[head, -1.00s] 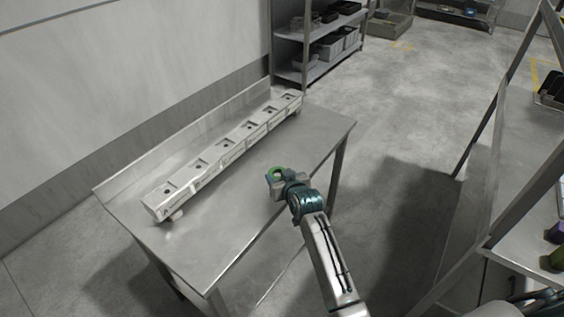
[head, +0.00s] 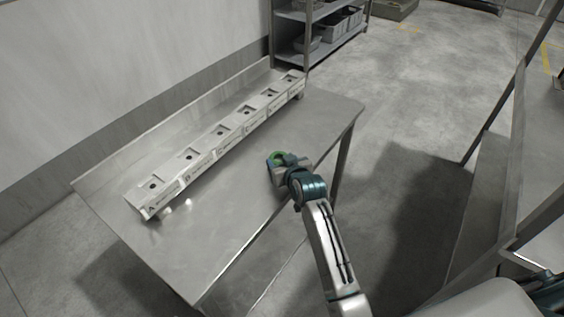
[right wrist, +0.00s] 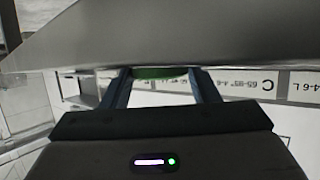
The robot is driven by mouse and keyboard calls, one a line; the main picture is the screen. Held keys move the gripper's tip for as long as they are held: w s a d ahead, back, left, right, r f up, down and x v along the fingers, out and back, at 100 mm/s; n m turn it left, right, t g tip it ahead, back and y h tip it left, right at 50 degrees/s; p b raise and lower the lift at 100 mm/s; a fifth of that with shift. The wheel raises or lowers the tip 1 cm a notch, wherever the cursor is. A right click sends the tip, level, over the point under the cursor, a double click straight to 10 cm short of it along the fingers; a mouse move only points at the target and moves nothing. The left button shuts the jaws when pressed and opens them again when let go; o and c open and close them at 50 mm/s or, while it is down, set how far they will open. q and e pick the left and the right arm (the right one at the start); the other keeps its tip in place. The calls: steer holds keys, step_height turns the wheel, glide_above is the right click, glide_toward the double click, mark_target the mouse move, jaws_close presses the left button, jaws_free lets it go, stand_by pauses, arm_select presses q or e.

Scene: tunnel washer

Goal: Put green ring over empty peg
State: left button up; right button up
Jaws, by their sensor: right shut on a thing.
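In the head view, my right gripper (head: 277,162) is shut on a green ring (head: 280,157), held over the right half of a steel table. In the right wrist view, a green strip of the ring (right wrist: 160,72) shows between the two fingers (right wrist: 160,88); the rest is hidden. A long pale labelled rail (head: 222,139) lies along the back of the table, with several square recesses in its top. The ring is apart from the rail, in front of it. I cannot make out a clear peg. My left gripper is not in view.
The steel table (head: 235,215) has a raised back edge and is bare in front of the rail. A grey shelf unit (head: 291,62) with bins stands behind its far end. Another metal rack (head: 505,150) stands at the right. Open floor lies between.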

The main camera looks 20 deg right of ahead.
steer(key=shift+s+r, duration=0.1)
steer(key=shift+s, duration=0.05)
steer(key=o, duration=1)
steer(key=shift+f, duration=0.2)
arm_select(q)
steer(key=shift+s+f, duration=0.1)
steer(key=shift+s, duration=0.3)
arm_select(e)
steer(key=shift+r, duration=0.1)
